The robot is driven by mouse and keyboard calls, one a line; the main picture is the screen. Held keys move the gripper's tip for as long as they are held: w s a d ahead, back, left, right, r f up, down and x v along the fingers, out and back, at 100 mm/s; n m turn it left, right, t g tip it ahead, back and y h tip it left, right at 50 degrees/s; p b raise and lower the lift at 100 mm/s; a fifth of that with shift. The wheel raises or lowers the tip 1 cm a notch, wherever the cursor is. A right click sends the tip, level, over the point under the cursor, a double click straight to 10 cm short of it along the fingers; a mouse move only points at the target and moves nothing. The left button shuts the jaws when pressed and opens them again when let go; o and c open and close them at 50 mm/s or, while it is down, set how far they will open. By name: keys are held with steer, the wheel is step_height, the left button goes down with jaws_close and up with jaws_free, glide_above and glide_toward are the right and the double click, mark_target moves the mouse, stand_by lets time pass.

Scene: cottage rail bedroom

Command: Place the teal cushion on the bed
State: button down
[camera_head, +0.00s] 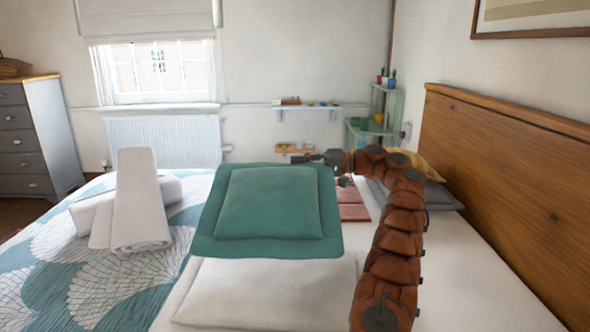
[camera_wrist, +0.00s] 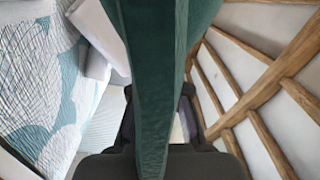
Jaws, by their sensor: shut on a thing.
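The teal cushion (camera_head: 270,205) is square with a flat border and hangs in front of the bed in the head view, seen face on. My gripper (camera_head: 325,158) is shut on its upper right edge. In the wrist view the teal cushion (camera_wrist: 153,80) runs edge-on up the middle, between the dark fingers of my gripper (camera_wrist: 155,160). The bed (camera_head: 470,280) has a white sheet and a teal and white patterned cover (camera_head: 60,270). The cushion appears held above the bed; whether its lower edge touches anything is not clear.
A white pillow (camera_head: 275,290) lies on the bed below the cushion. Rolled white towels (camera_head: 140,205) lie to the left. Grey pillow (camera_head: 440,197) and yellow pillow (camera_head: 428,165) are by the wooden headboard (camera_head: 500,170). The sheet at lower right is clear.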

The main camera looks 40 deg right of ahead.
steer(key=shift+w, duration=0.65)
stand_by(0.4)
steer(key=shift+d+p, duration=0.2)
steer(key=shift+p, duration=0.1)
steer(key=shift+w+a, duration=0.1)
steer(key=shift+w, duration=0.1)
steer(key=shift+w+t+h, duration=0.15)
steer(key=shift+t+h, duration=0.15)
